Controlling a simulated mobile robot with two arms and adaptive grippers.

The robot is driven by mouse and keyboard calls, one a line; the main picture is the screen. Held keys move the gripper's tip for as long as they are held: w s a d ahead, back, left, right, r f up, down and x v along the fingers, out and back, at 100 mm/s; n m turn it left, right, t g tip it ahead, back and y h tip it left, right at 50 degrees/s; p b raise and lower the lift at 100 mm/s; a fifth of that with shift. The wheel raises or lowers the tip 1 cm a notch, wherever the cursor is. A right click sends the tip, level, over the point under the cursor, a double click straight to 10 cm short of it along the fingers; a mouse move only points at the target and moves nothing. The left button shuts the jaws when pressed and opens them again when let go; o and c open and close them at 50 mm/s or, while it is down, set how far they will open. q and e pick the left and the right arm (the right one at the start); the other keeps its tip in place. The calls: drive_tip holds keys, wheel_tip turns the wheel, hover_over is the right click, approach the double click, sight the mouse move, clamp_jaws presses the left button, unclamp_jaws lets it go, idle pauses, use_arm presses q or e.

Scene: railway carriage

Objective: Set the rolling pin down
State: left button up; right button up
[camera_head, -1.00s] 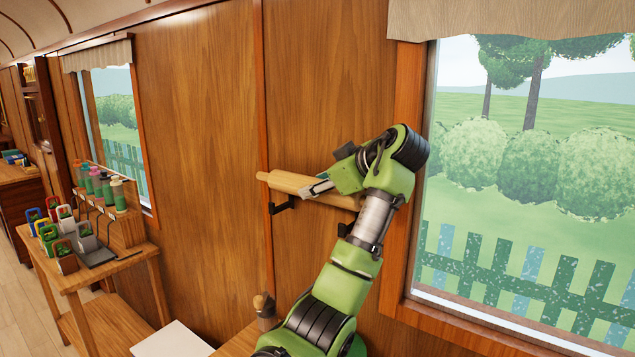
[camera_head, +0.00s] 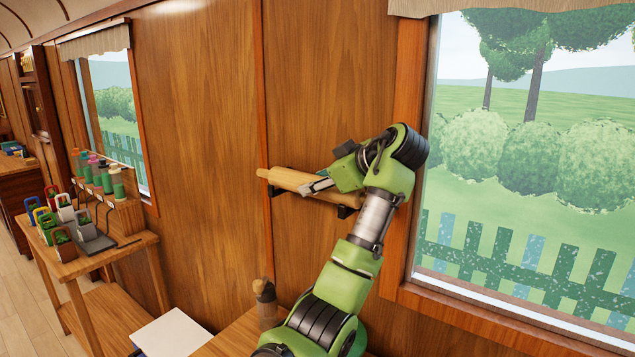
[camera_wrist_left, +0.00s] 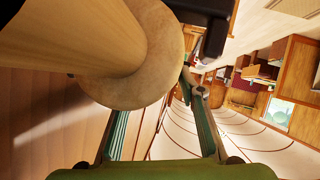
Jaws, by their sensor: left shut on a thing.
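The wooden rolling pin (camera_head: 290,181) lies roughly level along the wall in the head view, at two black wall brackets (camera_head: 344,212). Its left handle points left, and its right end is partly hidden by my gripper and arm. My left gripper (camera_head: 318,186) is shut on the pin. The pin looks right on or just above the brackets; I cannot tell whether it touches them. In the left wrist view the pin (camera_wrist_left: 130,60) fills the upper left, large and close, with the gripper fingers (camera_wrist_left: 160,130) below it. My right gripper is not in view.
A window (camera_head: 520,170) with a wooden frame is right of the arm. Below are a wooden surface (camera_head: 235,335) with a brush-like item (camera_head: 265,300) and a white board (camera_head: 172,335). A wooden stand (camera_head: 150,240) with bottles and colourful items is at left.

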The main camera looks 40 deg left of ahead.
use_arm(q)
drive_tip(key=o, duration=1.5)
drive_tip(key=shift+s+f, duration=0.1)
drive_tip(key=v, duration=1.2)
clamp_jaws()
